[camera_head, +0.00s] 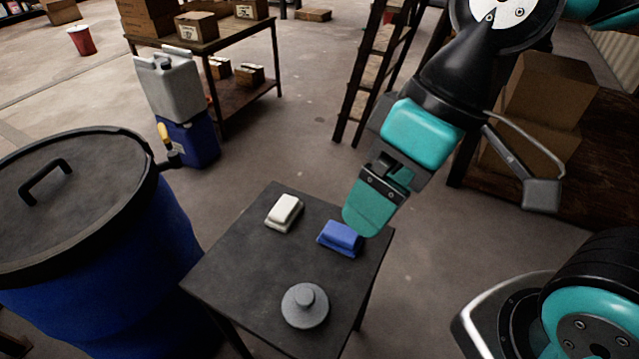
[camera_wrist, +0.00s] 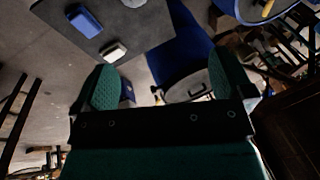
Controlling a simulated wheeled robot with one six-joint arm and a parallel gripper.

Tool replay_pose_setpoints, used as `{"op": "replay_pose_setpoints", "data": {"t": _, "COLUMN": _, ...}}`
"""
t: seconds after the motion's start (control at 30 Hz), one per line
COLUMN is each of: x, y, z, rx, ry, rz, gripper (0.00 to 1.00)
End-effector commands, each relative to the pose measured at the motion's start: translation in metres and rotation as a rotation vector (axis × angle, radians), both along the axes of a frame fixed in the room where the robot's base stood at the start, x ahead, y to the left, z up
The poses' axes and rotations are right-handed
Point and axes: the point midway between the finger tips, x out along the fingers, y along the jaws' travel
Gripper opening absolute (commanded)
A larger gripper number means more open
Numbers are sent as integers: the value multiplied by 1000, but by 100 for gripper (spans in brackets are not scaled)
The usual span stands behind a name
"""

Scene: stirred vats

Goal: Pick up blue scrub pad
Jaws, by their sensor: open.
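The blue scrub pad (camera_head: 341,238) lies near the right edge of a small dark table (camera_head: 235,258). It also shows at the upper left of the wrist view (camera_wrist: 85,19). My gripper (camera_head: 367,218) hangs above and close to the pad's right side in the head view, and its tip slightly overlaps the pad's right end. In the wrist view my two green fingers (camera_wrist: 160,88) are spread apart with nothing between them. The pad lies outside the space between them.
A white pad (camera_head: 284,211) and a grey round weight-like object (camera_head: 305,305) share the table. A blue vat with a dark lid (camera_head: 80,195) stands left. A grey jerrycan (camera_head: 171,84), a ladder (camera_head: 377,70) and stacked boxes (camera_head: 545,95) stand behind. Open floor lies behind the table.

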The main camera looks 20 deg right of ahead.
Motion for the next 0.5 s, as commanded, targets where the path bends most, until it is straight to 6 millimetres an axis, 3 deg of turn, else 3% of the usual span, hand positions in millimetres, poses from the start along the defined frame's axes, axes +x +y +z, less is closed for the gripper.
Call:
{"op": "replay_pose_setpoints", "data": {"t": 0.23, "x": 53, "y": -18, "z": -85, "rx": -11, "ry": -100, "rz": 21, "gripper": 99}}
{"op": "replay_pose_setpoints", "data": {"t": 0.4, "x": 104, "y": -45, "z": -148, "rx": -43, "ry": -202, "rz": 53, "gripper": 99}}
{"op": "replay_pose_setpoints", "data": {"t": 0.5, "x": 128, "y": -62, "z": -176, "rx": -65, "ry": -252, "rz": 71, "gripper": 99}}
